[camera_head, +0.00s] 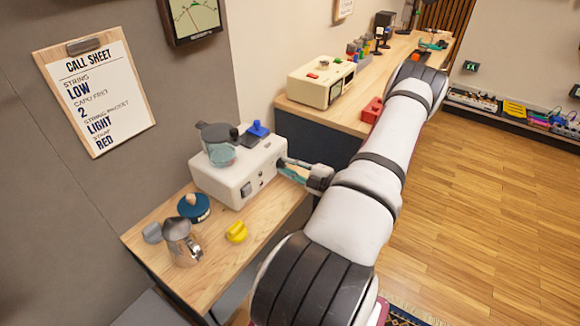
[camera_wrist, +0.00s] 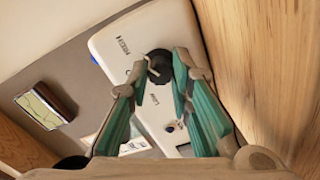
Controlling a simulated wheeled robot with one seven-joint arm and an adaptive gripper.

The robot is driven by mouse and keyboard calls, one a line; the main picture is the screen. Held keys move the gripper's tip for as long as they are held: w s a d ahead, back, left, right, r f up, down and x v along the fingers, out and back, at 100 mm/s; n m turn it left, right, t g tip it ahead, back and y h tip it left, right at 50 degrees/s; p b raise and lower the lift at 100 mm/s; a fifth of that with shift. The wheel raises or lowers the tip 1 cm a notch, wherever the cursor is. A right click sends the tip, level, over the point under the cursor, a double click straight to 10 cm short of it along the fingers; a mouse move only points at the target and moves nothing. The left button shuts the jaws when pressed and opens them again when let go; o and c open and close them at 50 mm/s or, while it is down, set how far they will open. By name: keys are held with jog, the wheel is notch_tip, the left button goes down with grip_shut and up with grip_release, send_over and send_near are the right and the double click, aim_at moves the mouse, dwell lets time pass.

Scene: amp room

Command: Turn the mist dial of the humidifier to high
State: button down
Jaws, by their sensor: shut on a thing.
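The humidifier (camera_head: 236,184) is a cream box at the far end of the near wooden table, with a dark-lidded clear vessel (camera_head: 222,154) on top. In the wrist view, its cream front face (camera_wrist: 124,42) carries small dark lettering too small to read surely. A round black dial (camera_wrist: 159,68) sits on that face. My gripper (camera_head: 283,164) reaches the face from the right. In the wrist view, the teal-padded fingers of my gripper (camera_wrist: 161,60) are closed on the dial from both sides. The dial's pointer setting cannot be made out.
A moka pot (camera_head: 183,243), a dark blue round item (camera_head: 194,207) and a yellow knob-like item (camera_head: 236,232) stand on the near table. A blue block (camera_head: 257,129) is on the humidifier's top. Another cream device (camera_head: 322,82) and a red item (camera_head: 372,110) stand on the far counter.

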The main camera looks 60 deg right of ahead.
jog(key=shift+d, duration=0.1)
dwell(0.3)
jog(key=c, duration=1.4)
grip_release()
jog(key=shift+c, duration=0.2)
jog(key=s+a, duration=0.1)
jog(key=s, duration=1.1)
jog(key=shift+w+a+r, duration=0.1)
jog(key=shift+a+r, duration=0.05)
jog(key=shift+r, duration=0.05)
